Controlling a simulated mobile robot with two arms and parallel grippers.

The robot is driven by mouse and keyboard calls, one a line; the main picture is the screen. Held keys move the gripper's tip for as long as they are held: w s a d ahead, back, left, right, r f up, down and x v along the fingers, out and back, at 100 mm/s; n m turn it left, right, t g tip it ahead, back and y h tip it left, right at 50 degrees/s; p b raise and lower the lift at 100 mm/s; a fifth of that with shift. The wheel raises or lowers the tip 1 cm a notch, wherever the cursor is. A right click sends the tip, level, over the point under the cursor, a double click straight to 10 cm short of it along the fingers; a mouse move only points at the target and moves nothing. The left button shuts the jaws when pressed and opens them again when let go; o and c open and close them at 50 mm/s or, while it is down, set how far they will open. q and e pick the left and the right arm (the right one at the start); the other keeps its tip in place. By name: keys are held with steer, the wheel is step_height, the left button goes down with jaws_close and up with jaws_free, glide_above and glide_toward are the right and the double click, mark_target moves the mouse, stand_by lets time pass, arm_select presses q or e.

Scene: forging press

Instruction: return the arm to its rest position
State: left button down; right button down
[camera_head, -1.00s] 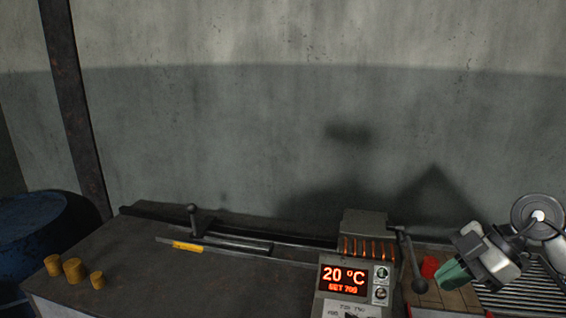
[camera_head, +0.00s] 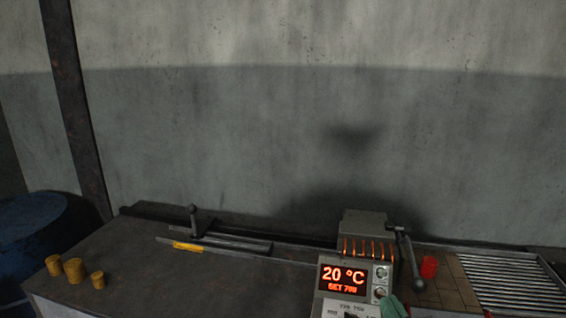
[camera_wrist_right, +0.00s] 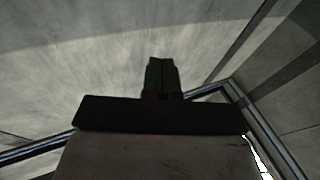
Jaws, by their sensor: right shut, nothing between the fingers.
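My right gripper (camera_head: 393,307) shows only as a green fingertip at the bottom edge of the head view, in front of the press unit's lower right corner. In the right wrist view the gripper (camera_wrist_right: 161,78) is a dark shape with its fingers together and nothing between them, against a grey wall. The rest of my right arm is out of the head view. My left gripper is not in view.
The unit with the display (camera_head: 343,279) reads 20 °C. A lever (camera_head: 410,262) stands at its right, near a red cylinder (camera_head: 429,267) on a tiled surface and a slatted grate (camera_head: 510,283). Several yellow-brown cylinders (camera_head: 74,270) stand on the bench (camera_head: 140,255). A blue drum (camera_head: 30,225) is at left.

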steer(key=s+d+f+m+g+h, duration=0.3)
steer(key=s+f+g+h, duration=0.35)
steer(key=f, duration=0.65)
steer(key=s+f+n+g+y, duration=0.1)
steer(key=s+f+g, duration=0.2)
steer(key=s, duration=0.3)
steer(key=s+a+f+g+y, duration=0.1)
steer(key=s+f+g, duration=0.2)
steer(key=s, duration=0.2)
steer(key=s+f+n+g+y, duration=0.1)
steer(key=s+f+g, duration=0.25)
steer(key=s, duration=0.25)
step_height(320, 180, down, 24)
steer(key=s+g, duration=0.1)
steer(key=s+d+f+g, duration=0.1)
steer(key=s+d+f, duration=0.1)
steer(key=s+f, duration=1.4)
steer(key=shift+d+h, duration=0.25)
steer(key=shift+h, duration=0.1)
steer(key=shift+s, duration=0.1)
